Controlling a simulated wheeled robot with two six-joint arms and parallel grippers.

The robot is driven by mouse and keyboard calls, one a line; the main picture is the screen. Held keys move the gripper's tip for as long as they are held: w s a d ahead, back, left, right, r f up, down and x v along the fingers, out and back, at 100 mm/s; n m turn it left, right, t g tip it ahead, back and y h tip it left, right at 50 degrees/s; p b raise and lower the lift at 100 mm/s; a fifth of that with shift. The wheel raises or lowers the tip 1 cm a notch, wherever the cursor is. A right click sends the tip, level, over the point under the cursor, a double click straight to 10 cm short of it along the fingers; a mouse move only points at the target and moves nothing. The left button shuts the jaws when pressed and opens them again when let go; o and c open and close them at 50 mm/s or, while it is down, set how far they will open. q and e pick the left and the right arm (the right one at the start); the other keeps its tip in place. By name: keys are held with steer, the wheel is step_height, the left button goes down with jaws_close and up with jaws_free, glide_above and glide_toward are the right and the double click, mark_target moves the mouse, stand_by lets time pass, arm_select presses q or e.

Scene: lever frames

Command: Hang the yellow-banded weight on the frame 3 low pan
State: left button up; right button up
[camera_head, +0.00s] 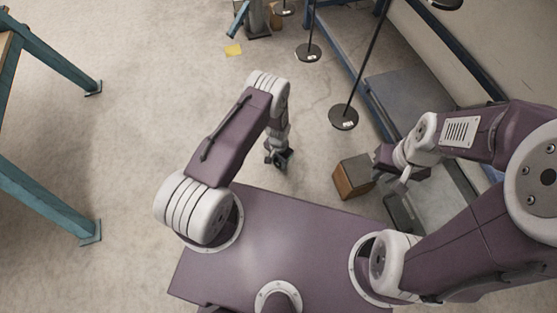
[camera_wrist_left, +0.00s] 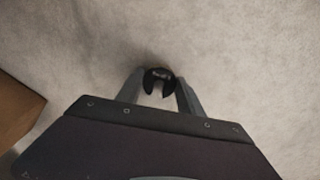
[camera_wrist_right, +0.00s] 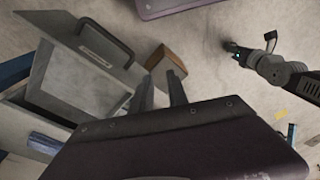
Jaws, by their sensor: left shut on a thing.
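My left gripper (camera_head: 277,158) is shut on a dark slotted weight (camera_wrist_left: 159,76), held above the floor just beyond my base. The weight's open slot faces the gripper body in the left wrist view; no yellow band can be made out. Black round pans hang on rods: one (camera_head: 343,117) right of and beyond the left gripper, another (camera_head: 308,52) farther back. Their small labels are unreadable, so I cannot tell which is the frame 3 low pan. My right gripper (camera_wrist_right: 161,88) is open and empty, near a brown block.
The brown block (camera_head: 352,178) stands on the floor right of the left gripper. A blue frame (camera_head: 338,57) runs along the right. Teal table legs (camera_head: 50,201) stand at left. A yellow patch (camera_head: 233,50) lies on the floor. The floor left of my left arm is clear.

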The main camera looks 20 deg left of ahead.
arm_select(q)
steer(key=shift+f+b, duration=0.4)
steer(key=shift+f, duration=0.05)
stand_by(0.3)
steer(key=o, duration=1.4)
steer(key=shift+o, duration=0.2)
steer(key=shift+r, duration=0.1)
step_height(320, 180, up, 9)
steer(key=p, duration=0.7)
